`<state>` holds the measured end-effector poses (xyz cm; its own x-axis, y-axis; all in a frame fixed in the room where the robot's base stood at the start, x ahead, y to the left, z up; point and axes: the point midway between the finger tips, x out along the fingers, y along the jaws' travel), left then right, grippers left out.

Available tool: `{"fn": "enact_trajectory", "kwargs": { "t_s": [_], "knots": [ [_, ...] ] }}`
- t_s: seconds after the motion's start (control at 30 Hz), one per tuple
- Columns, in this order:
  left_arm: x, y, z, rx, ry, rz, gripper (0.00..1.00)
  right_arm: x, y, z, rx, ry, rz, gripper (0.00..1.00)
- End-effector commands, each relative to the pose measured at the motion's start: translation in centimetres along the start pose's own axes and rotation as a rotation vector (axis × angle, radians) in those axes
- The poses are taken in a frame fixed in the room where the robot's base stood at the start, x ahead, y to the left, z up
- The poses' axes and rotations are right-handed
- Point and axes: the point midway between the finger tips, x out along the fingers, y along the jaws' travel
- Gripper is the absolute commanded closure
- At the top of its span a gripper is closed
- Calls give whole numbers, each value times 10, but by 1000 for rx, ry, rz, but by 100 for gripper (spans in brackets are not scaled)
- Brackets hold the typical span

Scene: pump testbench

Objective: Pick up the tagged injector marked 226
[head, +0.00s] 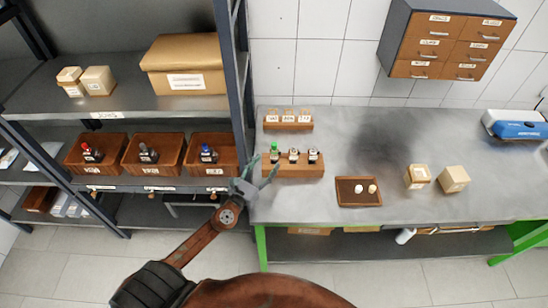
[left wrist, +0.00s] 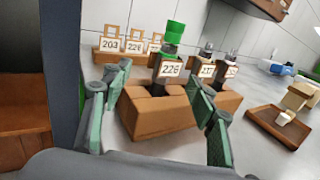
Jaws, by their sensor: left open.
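The injector marked 226 (left wrist: 171,69) has a green cap and a white tag. It stands upright in the left slot of a wooden block (left wrist: 150,118), and its green top also shows in the head view (head: 274,152). Two other tagged injectors stand in the same block (head: 293,170), to its right. My left gripper (head: 262,170) is open and empty at the block's left end. In the left wrist view its fingers are spread to either side of the 226 injector, which appears ahead between them. My right gripper is not in view.
A small rack with number cards (head: 288,121) stands behind the block. A brown tray (head: 342,200) with small white pieces lies to the right. The dark shelf post (head: 236,80) is close on the left, beside wooden bins (head: 212,170).

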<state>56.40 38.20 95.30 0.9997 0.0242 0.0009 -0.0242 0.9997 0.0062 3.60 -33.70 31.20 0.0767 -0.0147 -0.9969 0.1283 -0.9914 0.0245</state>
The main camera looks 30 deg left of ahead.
Motion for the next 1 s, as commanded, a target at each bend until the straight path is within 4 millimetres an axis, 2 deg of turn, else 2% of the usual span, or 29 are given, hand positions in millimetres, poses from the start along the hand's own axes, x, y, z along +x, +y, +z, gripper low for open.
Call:
{"fn": "enact_trajectory", "kwargs": {
  "t_s": [0.3, 0.43, 0.73, 1.0],
  "knots": [
    [40, -9, 12, -6, -2, 1, 47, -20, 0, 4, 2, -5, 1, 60],
    [55, -7, 8, -5, 0, 2, 47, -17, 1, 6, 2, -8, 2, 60],
    [59, -7, 6, -6, 1, 2, 47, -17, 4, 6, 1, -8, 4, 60],
    [58, -7, 7, -6, 1, 3, 65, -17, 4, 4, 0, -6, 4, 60]
  ]
}}
